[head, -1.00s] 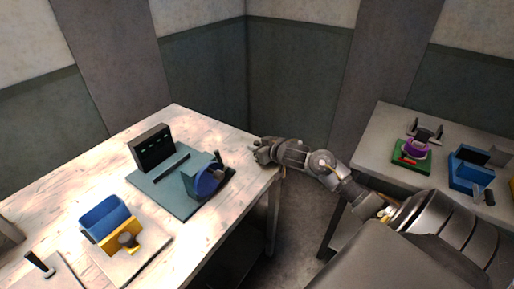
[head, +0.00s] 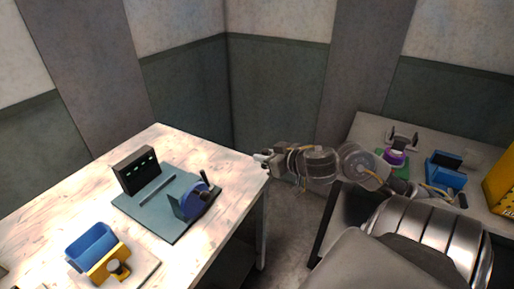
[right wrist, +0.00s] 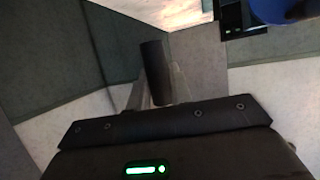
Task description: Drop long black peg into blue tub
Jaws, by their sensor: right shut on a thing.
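My right gripper (head: 263,161) is over the far right corner of the pale wooden table, its arm coming in from the right. In the right wrist view a black peg (right wrist: 153,72) stands up between its fingers, and the gripper is shut on it. The peg's full length cannot be told. A blue tub (head: 92,244) sits at the near left of this table, behind a yellow block (head: 109,264), well away from the gripper. Another blue container (head: 444,173) stands on the right table. My left gripper is out of view.
A teal plate (head: 160,222) on the wooden table carries a blue disc (head: 194,199) with a dark handle and a dark upright block (head: 137,170). The right table holds a purple ring (head: 395,157) and a yellow box (head: 502,185). A floor gap separates the tables.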

